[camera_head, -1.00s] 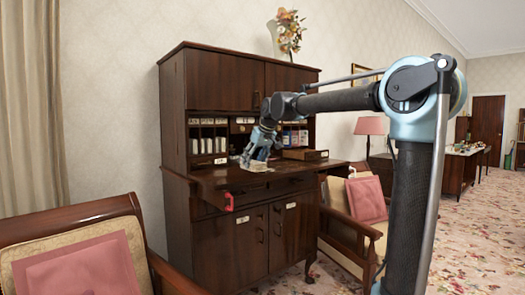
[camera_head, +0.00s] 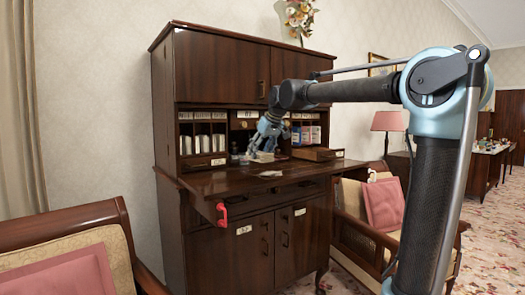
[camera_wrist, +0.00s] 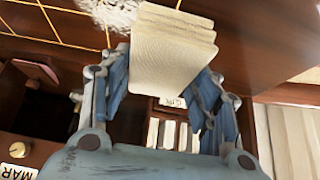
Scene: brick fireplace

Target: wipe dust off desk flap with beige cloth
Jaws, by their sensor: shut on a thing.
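My gripper (camera_head: 264,148) is over the back of the open desk flap (camera_head: 215,184), near the pigeonholes. It is shut on the beige cloth (camera_wrist: 170,55), a thick folded pad that sits between the blue fingers (camera_wrist: 160,95) in the wrist view. In the head view the cloth (camera_head: 262,157) shows small under the fingers, at or just above the flap. A pale grey-white dust patch (camera_head: 271,173) lies on the flap, just in front of the cloth. It also shows at the top of the wrist view (camera_wrist: 112,12), beside the cloth. Whether the cloth touches the flap is unclear.
Pigeonholes with white papers (camera_head: 203,143) and a small wooden drawer box (camera_head: 317,154) stand behind the flap. Armchairs with pink cushions (camera_head: 383,204) stand on both sides. The front left of the flap is clear.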

